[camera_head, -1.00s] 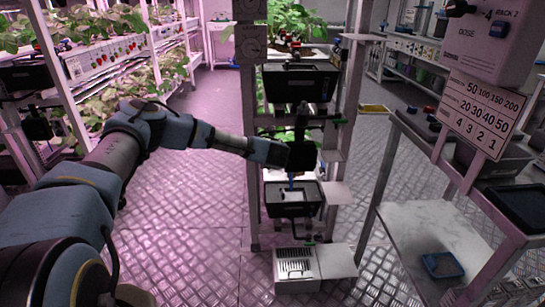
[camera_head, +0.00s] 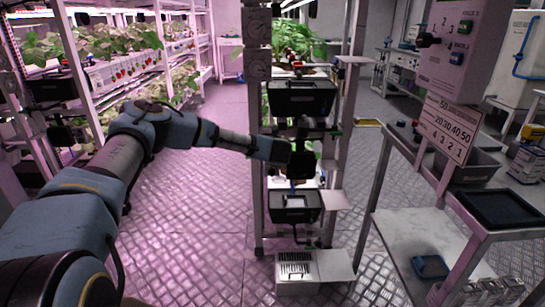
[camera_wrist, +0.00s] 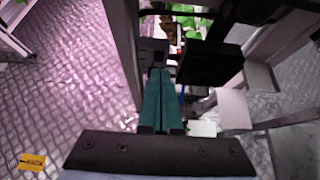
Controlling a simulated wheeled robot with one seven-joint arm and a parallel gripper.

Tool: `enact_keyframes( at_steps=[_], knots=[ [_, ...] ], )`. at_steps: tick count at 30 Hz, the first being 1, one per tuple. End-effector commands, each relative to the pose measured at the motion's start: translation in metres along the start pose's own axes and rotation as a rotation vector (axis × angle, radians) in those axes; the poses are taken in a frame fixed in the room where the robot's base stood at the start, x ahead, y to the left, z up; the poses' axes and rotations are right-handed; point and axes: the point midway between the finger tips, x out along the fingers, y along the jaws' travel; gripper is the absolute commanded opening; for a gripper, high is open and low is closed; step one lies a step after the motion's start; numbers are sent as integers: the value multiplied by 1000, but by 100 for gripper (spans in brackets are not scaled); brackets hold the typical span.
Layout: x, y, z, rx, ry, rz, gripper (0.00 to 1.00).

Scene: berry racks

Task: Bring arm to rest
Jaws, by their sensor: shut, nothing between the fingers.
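My arm reaches from the lower left of the head view to the middle. My gripper (camera_head: 294,182) is at its end, in front of the central rack (camera_head: 258,150), between an upper black tray (camera_head: 302,98) and a lower black tray (camera_head: 294,208). In the wrist view, the two teal fingers of my gripper (camera_wrist: 158,72) lie side by side, shut and empty. They point toward the rack, with a dark tray (camera_wrist: 212,66) just right of their tips. I cannot tell whether the fingertips touch anything.
A white slotted box (camera_head: 296,268) stands low at the rack's foot. A cart (camera_head: 412,232) with a dosing box (camera_head: 447,60) and a number sign (camera_head: 447,130) stands at right. Plant racks (camera_head: 120,75) line the left. The metal floor (camera_head: 190,230) between is open.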

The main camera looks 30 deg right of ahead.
Motion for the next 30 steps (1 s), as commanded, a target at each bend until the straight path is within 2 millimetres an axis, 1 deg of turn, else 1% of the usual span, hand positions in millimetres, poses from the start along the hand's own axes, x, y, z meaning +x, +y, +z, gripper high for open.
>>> enact_keyframes(
  at_steps=[6,8,10,11,14,15,17,19,20,21,23,24,26,27,29,30],
  knots=[
    [-1,-1,1,6,-2,-3,0],
    [-3,-2,4,36,-10,-16,0],
    [-10,-5,12,118,-30,-45,0],
    [-14,-8,17,172,-42,-63,0],
    [-34,-13,30,419,-89,-140,0],
    [-43,-14,32,540,-107,-172,0],
    [-58,-11,34,728,-128,-218,0],
    [-74,-3,32,940,-141,-265,0],
    [-82,3,30,1031,-144,-284,0],
    [-91,12,27,1148,-144,-307,0],
    [-107,28,20,1320,-136,-342,0],
    [-117,41,16,1432,-127,-365,0],
    [-134,63,8,1594,-105,-401,0],
    [-146,80,4,1696,-87,-426,0],
    [-166,106,-4,1841,-53,-468,0],
    [-181,124,-9,1932,-28,-498,0]
  ],
)
